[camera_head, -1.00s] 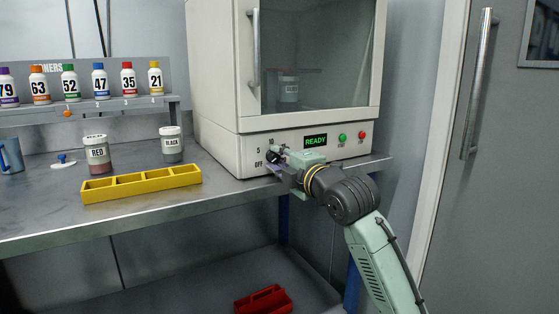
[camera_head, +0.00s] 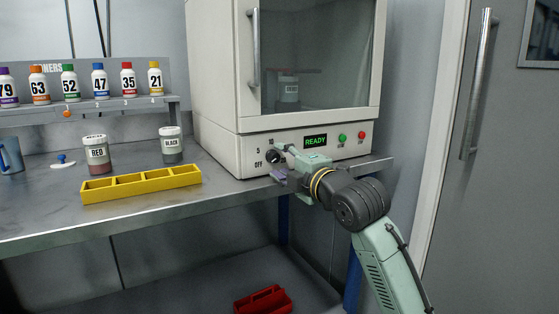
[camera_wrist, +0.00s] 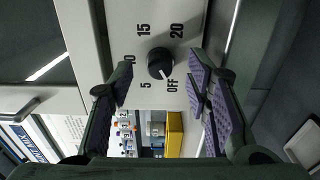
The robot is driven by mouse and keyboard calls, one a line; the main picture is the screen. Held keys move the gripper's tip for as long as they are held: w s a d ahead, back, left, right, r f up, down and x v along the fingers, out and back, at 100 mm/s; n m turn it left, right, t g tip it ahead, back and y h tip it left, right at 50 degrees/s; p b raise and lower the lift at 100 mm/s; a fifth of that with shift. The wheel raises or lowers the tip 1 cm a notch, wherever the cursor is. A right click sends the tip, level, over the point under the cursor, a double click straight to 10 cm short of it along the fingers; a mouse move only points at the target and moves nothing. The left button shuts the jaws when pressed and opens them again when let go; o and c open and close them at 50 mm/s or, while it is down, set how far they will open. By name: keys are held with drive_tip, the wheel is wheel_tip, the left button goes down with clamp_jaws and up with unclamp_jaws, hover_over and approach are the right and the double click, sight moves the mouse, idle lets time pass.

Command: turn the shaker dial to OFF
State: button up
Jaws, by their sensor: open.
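The shaker dial (camera_wrist: 160,63) is a round black knob on the pale front panel, ringed by the labels 5, 10, 15, 20 and OFF. Its white mark appears to point toward OFF in the wrist view. The dial also shows small in the head view (camera_head: 276,149), left of the green READY display. My gripper (camera_wrist: 162,80) is open, with purple-padded fingers on either side of the dial in the picture. In the head view my gripper (camera_head: 283,167) stands just in front of the panel, apart from the dial. Nothing is between the fingers.
The shaker cabinet (camera_head: 220,70) stands on a steel bench (camera_head: 130,216). A green button (camera_head: 342,138) and a red button (camera_head: 362,135) sit right of the display. A yellow tray (camera_head: 140,184), a RED jar (camera_head: 97,155) and a BLACK jar (camera_head: 171,146) stand to the left.

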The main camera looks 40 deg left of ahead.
drive_tip(key=v, duration=1)
